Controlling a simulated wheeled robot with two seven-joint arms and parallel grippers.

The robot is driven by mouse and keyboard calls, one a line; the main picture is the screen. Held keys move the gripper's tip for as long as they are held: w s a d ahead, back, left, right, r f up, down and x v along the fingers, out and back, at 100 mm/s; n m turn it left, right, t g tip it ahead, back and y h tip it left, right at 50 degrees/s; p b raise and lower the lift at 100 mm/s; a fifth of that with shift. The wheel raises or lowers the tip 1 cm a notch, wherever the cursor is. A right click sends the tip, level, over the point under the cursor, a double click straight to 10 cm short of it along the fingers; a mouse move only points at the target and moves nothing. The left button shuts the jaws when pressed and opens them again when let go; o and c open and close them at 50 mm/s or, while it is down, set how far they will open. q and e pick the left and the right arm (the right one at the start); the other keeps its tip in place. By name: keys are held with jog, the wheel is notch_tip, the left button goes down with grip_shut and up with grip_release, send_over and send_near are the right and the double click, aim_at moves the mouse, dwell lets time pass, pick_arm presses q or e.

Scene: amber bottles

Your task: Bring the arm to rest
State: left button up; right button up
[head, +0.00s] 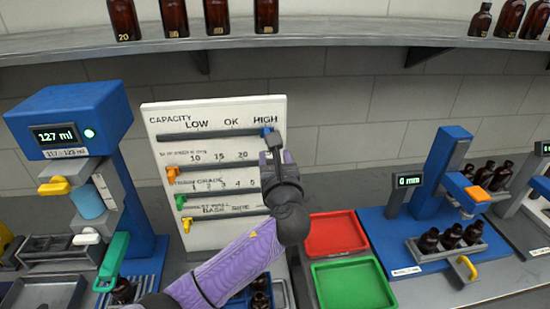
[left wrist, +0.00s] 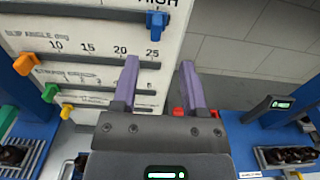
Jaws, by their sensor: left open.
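My left arm (head: 225,265), purple with dark joints, reaches up from the bottom of the head view. Its gripper (head: 270,150) is in front of the right side of a white slider panel (head: 215,107), just below the blue slider (head: 266,132) at the HIGH end of the capacity row. In the left wrist view my left gripper (left wrist: 160,78) is open, with nothing between its two purple fingers. The blue slider (left wrist: 157,24) stands above and beyond the fingertips there, apart from them. My right gripper is in neither view.
A blue dispenser (head: 70,110) reading 127 ml stands left. Red (head: 335,235) and green (head: 352,286) trays lie right of the arm. A blue gauge station (head: 430,225) with amber bottles stands further right. A shelf (head: 320,33) with bottles runs above.

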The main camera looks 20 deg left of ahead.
pick_arm(q)
jog(key=shift+s, duration=0.1)
dwell(0.3)
jog(key=s+d+f+n+g+h, duration=0.2)
jog(key=s+f+n+g+h, duration=0.15)
jog(key=s+f+n, duration=0.5)
jog(key=s+d+f+n+g+h, duration=0.25)
jog(key=s+f+n+g, duration=0.2)
jog(key=s+n, duration=0.6)
jog(key=s+d+f+n+g+h, duration=0.1)
jog(key=s+f+n+g+h, duration=0.3)
jog(key=s+n, duration=0.6)
jog(key=s+f+m+g+b, duration=0.15)
jog(key=f+b, duration=0.65)
jog(key=f, duration=1.1)
jog(key=s+f+b, duration=0.3)
jog(key=f+b, duration=0.6)
jog(key=f, duration=0.9)
jog(key=s+a+f+b, duration=0.1)
jog(key=s+f+b, duration=0.4)
jog(key=f, duration=0.5)
jog(key=s+a+f+g+y+b, duration=0.1)
jog(key=s+f+b, duration=0.4)
jog(key=f, duration=0.5)
jog(key=s, duration=0.2)
jog(key=shift+s+a+f, duration=0.3)
jog(key=shift+s+a, duration=0.05)
jog(key=shift+s, duration=0.05)
